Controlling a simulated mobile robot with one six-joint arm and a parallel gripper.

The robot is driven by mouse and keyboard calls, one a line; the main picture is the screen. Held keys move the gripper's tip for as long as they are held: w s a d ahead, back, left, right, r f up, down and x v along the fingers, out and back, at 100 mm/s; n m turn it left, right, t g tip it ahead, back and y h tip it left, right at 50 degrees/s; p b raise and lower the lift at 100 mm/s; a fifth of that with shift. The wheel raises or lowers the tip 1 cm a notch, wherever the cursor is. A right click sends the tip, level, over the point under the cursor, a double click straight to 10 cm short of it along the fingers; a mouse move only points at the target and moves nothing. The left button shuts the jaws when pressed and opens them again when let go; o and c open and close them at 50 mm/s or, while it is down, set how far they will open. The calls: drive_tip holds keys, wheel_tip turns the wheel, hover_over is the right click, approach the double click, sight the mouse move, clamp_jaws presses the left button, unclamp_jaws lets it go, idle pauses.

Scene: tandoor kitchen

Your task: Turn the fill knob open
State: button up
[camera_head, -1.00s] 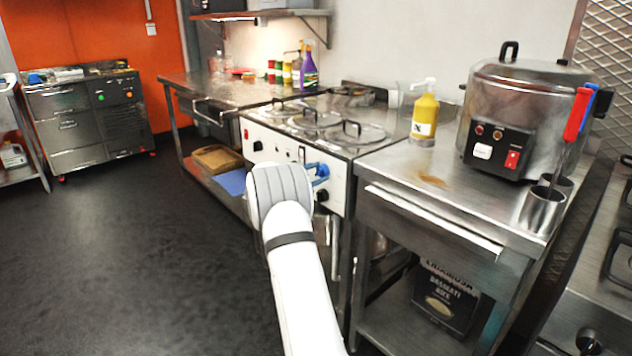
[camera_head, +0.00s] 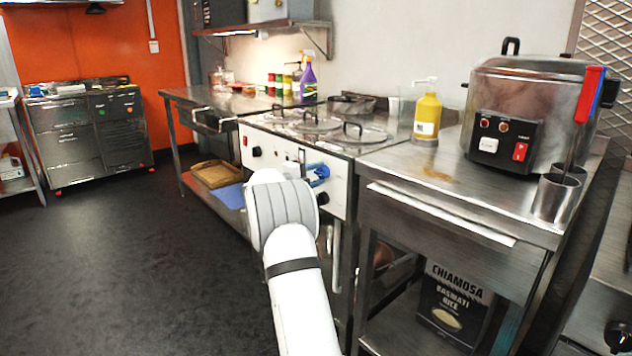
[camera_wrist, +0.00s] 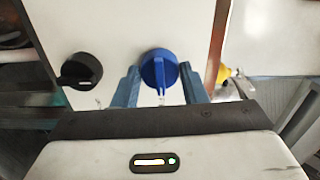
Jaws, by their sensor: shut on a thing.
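A round blue knob (camera_wrist: 159,60) with a raised grip bar sits on the white front panel (camera_head: 292,165) of the steamer-like stove unit. The bar stands about upright in the wrist view. My gripper (camera_wrist: 159,72) has one blue-grey finger on each side of the knob and is shut on it. In the head view my white arm reaches to the panel, and blue parts show at the panel beyond the wrist; the knob itself cannot be told apart there. I see no readable label by the knob.
A black knob (camera_wrist: 80,71) sits left of the blue one. Round lids (camera_head: 360,134) lie on the unit's top. A steel table (camera_head: 430,178) with a yellow bottle (camera_head: 426,115) and a large cooker (camera_head: 528,105) stands to the right. The dark floor (camera_head: 130,260) at left is clear.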

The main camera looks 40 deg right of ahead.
drive_tip(key=shift+d+m, duration=0.1)
drive_tip(key=shift+m, duration=0.4)
drive_tip(key=o, duration=1)
drive_tip(key=shift+s+a+p, duration=0.15)
drive_tip(key=shift+a+p, duration=0.2)
drive_tip(key=shift+a, duration=1.65)
drive_tip(key=shift+s+a+p, duration=0.15)
drive_tip(key=shift+a+p, duration=0.15)
drive_tip(key=shift+a, duration=1.7)
